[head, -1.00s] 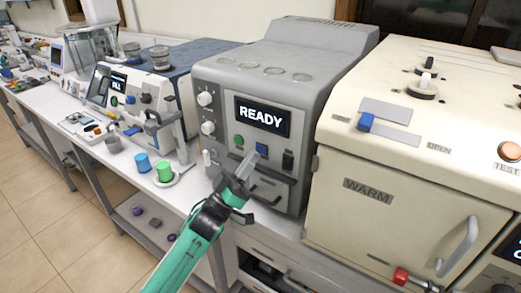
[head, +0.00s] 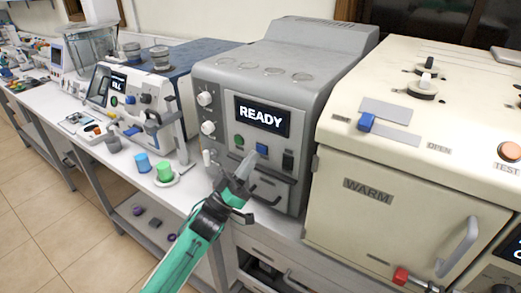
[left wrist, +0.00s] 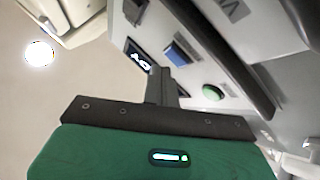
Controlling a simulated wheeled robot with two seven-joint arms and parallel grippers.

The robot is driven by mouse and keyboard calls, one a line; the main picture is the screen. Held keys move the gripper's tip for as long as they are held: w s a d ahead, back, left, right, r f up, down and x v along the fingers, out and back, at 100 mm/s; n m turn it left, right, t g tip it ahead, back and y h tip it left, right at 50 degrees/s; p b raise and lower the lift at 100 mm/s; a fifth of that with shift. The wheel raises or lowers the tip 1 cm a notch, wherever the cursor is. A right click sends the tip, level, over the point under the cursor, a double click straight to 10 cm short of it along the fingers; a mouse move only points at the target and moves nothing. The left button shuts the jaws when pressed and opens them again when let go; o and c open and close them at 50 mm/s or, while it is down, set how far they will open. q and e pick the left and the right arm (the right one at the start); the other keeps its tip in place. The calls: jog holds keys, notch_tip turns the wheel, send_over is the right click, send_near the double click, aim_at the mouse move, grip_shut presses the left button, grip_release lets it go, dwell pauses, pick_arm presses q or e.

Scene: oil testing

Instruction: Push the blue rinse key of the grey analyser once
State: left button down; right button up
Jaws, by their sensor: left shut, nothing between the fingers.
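The grey analyser (head: 215,115) stands in the middle of the head view, with a lit screen (head: 262,116) reading "READY". Its blue rinse key (head: 262,149) is on the front panel below the screen, between a green key (head: 239,141) and a black switch (head: 287,160). My left gripper (head: 250,158) is shut and empty, its tip just left of and below the blue key. In the left wrist view the blue key (left wrist: 178,53) shows just beyond the shut fingers (left wrist: 160,85). I cannot tell whether they touch. My right gripper is not in view.
A cream oven (head: 400,190) marked "WARM" stands close on the right. A blue-topped machine (head: 160,100) stands left. A blue cup (head: 142,163) and a green cup (head: 165,171) stand on the white bench. A handle (head: 268,187) lies below the keys.

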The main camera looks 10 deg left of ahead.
pick_arm(q)
jog(key=shift+w, duration=0.1)
jog(key=shift+w+d, duration=0.15)
jog(key=shift+w, duration=0.15)
jog(key=shift+w+d, duration=0.15)
jog(key=shift+w, duration=0.2)
dwell(0.8)
jog(key=shift+s, duration=0.1)
jog(key=shift+s+a, duration=0.3)
jog(key=shift+s, duration=0.4)
